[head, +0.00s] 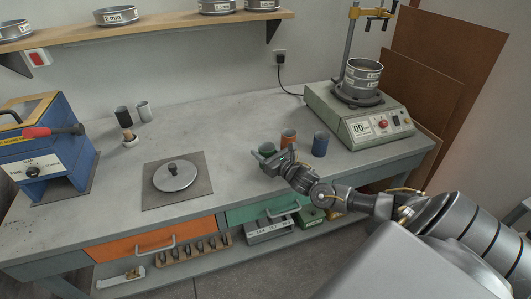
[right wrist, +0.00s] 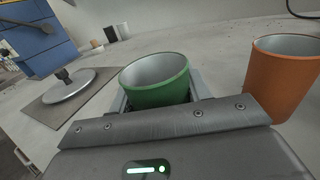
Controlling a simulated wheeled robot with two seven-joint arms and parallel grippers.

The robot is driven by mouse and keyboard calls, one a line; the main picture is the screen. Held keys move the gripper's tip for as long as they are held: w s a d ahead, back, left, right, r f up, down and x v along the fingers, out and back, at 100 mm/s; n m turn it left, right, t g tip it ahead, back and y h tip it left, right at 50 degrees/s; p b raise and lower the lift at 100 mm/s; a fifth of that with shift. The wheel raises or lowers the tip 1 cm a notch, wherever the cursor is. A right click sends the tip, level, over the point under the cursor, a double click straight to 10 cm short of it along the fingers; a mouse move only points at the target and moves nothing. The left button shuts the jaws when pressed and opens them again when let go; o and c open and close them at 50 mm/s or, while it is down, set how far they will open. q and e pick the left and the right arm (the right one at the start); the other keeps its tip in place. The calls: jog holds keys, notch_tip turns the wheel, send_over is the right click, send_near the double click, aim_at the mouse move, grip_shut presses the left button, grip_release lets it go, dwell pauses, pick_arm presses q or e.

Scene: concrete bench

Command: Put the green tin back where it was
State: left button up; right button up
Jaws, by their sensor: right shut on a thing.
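The green tin (head: 267,148) is open-topped and empty inside as far as I can see. My right gripper (head: 270,162) is shut on it, above the front part of the bench. In the right wrist view the green tin (right wrist: 158,84) sits between the jaws, its rim up and a little tilted in the picture. I cannot tell whether its base touches the bench. An orange tin (head: 288,137) stands just right of it, apart from it, and a blue tin (head: 320,145) stands further right. The orange tin also shows in the right wrist view (right wrist: 280,80). My left gripper is not in view.
A grey plate with a round lid (head: 174,176) lies left of centre. A sieve shaker (head: 358,115) is at right, a blue machine (head: 45,150) at left.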

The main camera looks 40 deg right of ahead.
jog(key=shift+f, duration=0.65)
jog(key=o, duration=1.1)
jog(key=shift+s, duration=0.15)
jog(key=s, duration=0.8)
jog(key=s+b, duration=0.1)
jog(key=s, duration=0.2)
jog(key=shift+s+d, duration=0.4)
jog(key=shift+w, duration=0.1)
